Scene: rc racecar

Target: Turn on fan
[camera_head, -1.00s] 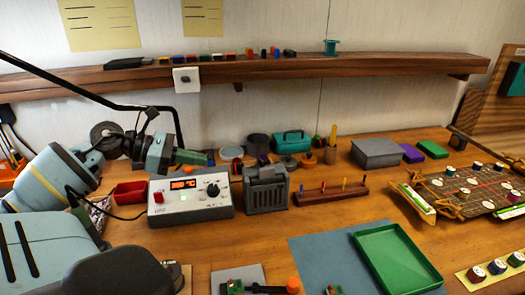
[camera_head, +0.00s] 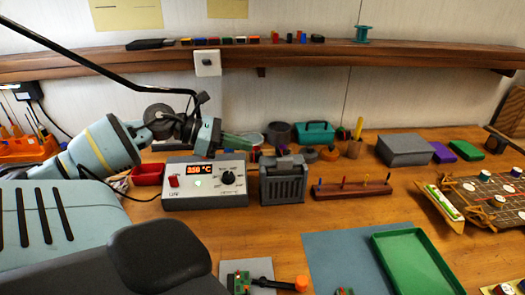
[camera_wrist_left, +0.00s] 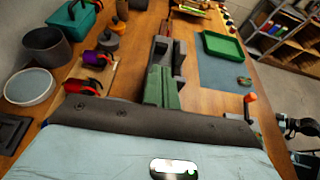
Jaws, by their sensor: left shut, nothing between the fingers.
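A grey slatted box (camera_head: 283,182), possibly the fan, stands on the bench right of the soldering station. A white plate with a small dark switch (camera_head: 207,63) sits on the front of the wooden shelf; I cannot tell whether it belongs to the fan. My left gripper (camera_head: 240,141) is shut and empty, with green fingers pointing right, behind and above the soldering station. In the left wrist view its fingers (camera_wrist_left: 160,88) are together, with grey box-like parts just beyond them. Contact with these cannot be told. My right gripper is not in view.
The soldering station (camera_head: 205,187) has a lit display. A black rod (camera_head: 90,68) crosses above my left arm. A peg rack (camera_head: 352,188), green tray (camera_head: 415,262), grey box (camera_head: 405,150) and teal toolbox (camera_head: 315,133) stand on the bench. The blue mat (camera_head: 335,250) has bare space.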

